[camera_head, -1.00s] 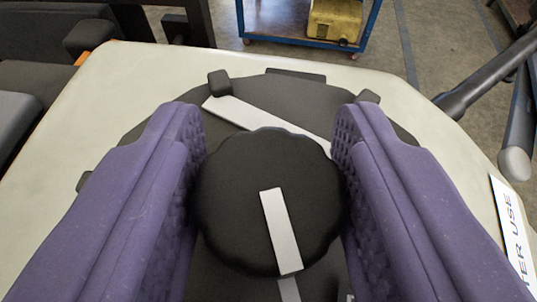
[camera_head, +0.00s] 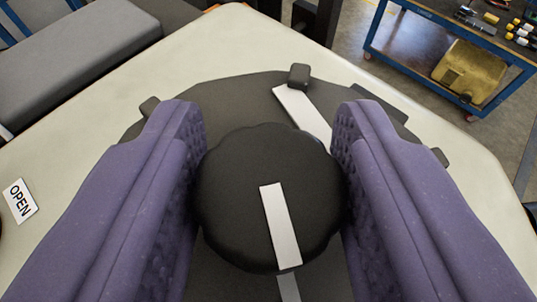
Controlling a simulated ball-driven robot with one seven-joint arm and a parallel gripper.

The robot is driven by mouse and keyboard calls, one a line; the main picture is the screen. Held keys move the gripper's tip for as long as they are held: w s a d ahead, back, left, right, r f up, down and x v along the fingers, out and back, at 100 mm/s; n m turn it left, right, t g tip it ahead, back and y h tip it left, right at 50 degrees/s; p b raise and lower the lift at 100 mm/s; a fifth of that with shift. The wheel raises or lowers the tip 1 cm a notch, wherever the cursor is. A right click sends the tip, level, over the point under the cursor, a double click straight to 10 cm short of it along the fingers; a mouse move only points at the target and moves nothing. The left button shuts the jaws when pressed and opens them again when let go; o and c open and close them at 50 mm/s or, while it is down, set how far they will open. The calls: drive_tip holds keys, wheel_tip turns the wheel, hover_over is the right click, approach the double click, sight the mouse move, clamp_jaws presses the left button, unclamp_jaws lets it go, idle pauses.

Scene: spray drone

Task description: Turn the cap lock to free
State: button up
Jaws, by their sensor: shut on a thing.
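The cap lock is a black round knob (camera_head: 235,185) with a scalloped edge and a white stripe (camera_head: 281,224) on its top. It sits over a dark round cap (camera_head: 235,98) on a pale tank top. My gripper (camera_head: 270,185) has its two purple padded fingers on the left and right sides of the knob, shut on it. A white bar mark (camera_head: 303,112) lies on the dark cap behind the knob. A lighter strip (camera_head: 288,287) shows just below the knob's stripe, roughly in line with it. The cap's lower part is hidden by the knob and fingers.
A white label reading OPEN (camera_head: 20,201) is on the pale tank top (camera_head: 215,50) at the left. Small dark lugs (camera_head: 299,75) stand around the cap's rim. A blue-framed cart (camera_head: 440,60) with a yellow box stands beyond at the upper right.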

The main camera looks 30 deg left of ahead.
drive_tip(key=shift+f, duration=0.15)
drive_tip(key=o, duration=1)
drive_tip(key=v, duration=0.7)
drive_tip(key=shift+s+d+r+b, duration=0.2)
drive_tip(key=shift+s+b, duration=0.1)
drive_tip(key=shift+b, duration=0.05)
